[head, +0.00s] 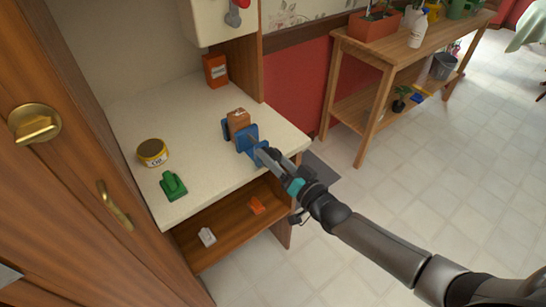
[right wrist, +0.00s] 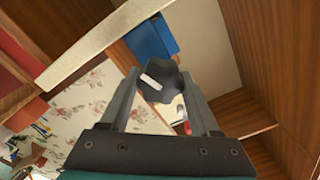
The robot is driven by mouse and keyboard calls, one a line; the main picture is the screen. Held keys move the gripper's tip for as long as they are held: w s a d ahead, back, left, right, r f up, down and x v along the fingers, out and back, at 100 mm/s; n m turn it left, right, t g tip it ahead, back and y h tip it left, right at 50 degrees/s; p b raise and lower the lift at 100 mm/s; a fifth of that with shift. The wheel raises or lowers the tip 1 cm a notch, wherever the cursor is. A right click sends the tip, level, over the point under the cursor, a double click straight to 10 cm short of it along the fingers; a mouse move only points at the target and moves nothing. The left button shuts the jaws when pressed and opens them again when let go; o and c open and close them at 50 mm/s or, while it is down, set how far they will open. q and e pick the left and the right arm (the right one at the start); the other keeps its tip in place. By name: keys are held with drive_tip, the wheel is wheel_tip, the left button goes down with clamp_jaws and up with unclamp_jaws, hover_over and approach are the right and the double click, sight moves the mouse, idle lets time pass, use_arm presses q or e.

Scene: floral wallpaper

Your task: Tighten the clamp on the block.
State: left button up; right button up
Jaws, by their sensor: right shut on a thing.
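The blue clamp (head: 246,140) stands near the right front edge of the pale worktop, with the brown block (head: 237,119) between its jaws. Whether both jaws press on the block is too small to tell. My right gripper (head: 265,155) reaches in from the lower right, at the clamp's near side. In the right wrist view its fingers (right wrist: 160,92) are shut on the clamp's dark knob (right wrist: 158,84), which bears a white mark. The blue clamp body (right wrist: 152,38) shows beyond the knob. My left gripper is in no view.
On the worktop (head: 120,110) are a yellow oil tin (head: 153,153), a green object (head: 173,185) and an orange can (head: 215,70). A lower shelf (head: 225,232) holds small items. A wooden door (head: 70,200) stands left, a plant bench (head: 400,50) at the back right.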

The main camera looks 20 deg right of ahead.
idle(0.3)
drive_tip(key=o, duration=1.4)
drive_tip(key=shift+c, duration=0.2)
drive_tip(key=shift+s, duration=0.1)
drive_tip(key=p+v, duration=0.1)
drive_tip(key=v, duration=1.4)
drive_tip(key=shift+p, duration=0.35)
